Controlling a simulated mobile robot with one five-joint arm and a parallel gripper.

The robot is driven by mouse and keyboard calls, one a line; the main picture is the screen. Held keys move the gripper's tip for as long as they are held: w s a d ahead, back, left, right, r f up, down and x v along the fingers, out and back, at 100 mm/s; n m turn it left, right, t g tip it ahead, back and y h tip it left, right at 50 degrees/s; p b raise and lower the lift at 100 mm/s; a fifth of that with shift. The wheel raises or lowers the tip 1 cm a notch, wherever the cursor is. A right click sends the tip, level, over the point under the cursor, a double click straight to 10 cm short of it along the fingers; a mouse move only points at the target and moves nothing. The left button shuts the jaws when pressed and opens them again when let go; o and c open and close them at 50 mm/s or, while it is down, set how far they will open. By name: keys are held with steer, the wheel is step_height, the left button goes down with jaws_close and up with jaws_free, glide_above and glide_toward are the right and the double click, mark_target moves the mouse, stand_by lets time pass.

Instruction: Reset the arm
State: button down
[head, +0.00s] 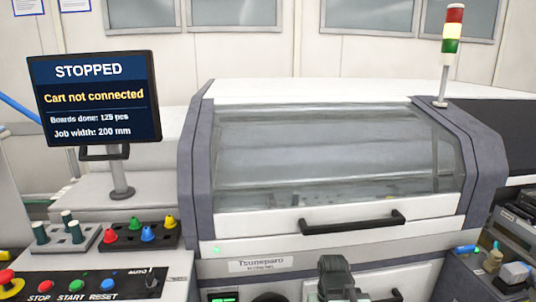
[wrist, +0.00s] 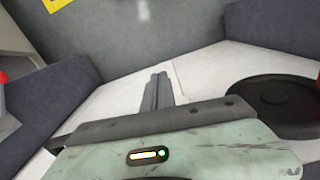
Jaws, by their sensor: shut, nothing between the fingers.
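My gripper (wrist: 157,78) shows in the wrist view with its two dark fingers together and nothing between them. Its fingertips point at white and dark grey surfaces, and I cannot tell whether they touch anything. In the head view a dark grey part of my arm (head: 338,278) stands at the bottom, in front of the machine; the fingers cannot be made out there.
A machine with a closed glass hood (head: 330,150) and black handle (head: 352,222) fills the middle. The screen (head: 95,98) reads "STOPPED, Cart not connected". A button panel (head: 85,284) is lower left. A round black part (wrist: 275,100) lies right of the fingers.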

step_height(320, 180, up, 17)
steer(key=p, duration=1.3)
steer(key=shift+a, duration=0.1)
steer(key=shift+a, duration=0.1)
